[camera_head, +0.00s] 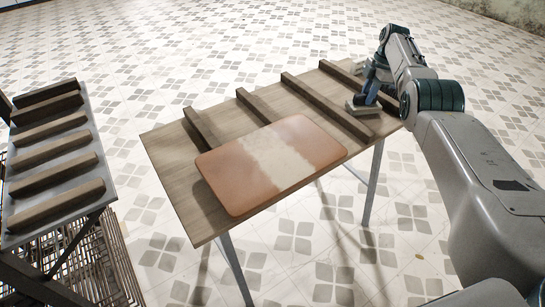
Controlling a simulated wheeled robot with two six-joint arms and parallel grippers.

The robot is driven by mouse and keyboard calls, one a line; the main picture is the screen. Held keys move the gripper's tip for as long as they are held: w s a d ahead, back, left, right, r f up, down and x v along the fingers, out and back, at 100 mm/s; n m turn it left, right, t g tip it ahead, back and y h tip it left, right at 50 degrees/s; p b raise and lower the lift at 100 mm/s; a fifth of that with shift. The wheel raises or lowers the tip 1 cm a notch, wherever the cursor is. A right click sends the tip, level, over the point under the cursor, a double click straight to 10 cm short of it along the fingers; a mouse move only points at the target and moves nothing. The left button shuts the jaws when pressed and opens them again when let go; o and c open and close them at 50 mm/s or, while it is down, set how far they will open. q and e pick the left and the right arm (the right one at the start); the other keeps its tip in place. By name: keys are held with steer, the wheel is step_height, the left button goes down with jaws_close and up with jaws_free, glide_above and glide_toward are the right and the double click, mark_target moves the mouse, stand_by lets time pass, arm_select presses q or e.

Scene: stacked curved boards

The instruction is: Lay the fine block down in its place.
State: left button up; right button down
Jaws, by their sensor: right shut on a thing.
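My right gripper (366,97) reaches in from the right over the far right part of the wooden table (168,152). It points down and is shut on a small wooden block (361,110), which shows below the fingers, between the two right-hand wooden strips. The gripper hides part of the block, and I cannot tell whether the block touches the tabletop. My left gripper is not in view.
Several wooden strips (318,100) lie across the table. A brown board with a pale middle band (273,160) lies over its front part. At left, a grey-topped stand (88,150) carries several wooden bars (50,152). Tiled floor lies between them.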

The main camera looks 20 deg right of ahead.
steer(key=shift+f+b, duration=0.45)
steer(key=shift+f, duration=0.1)
steer(key=c, duration=1.1)
jaws_free()
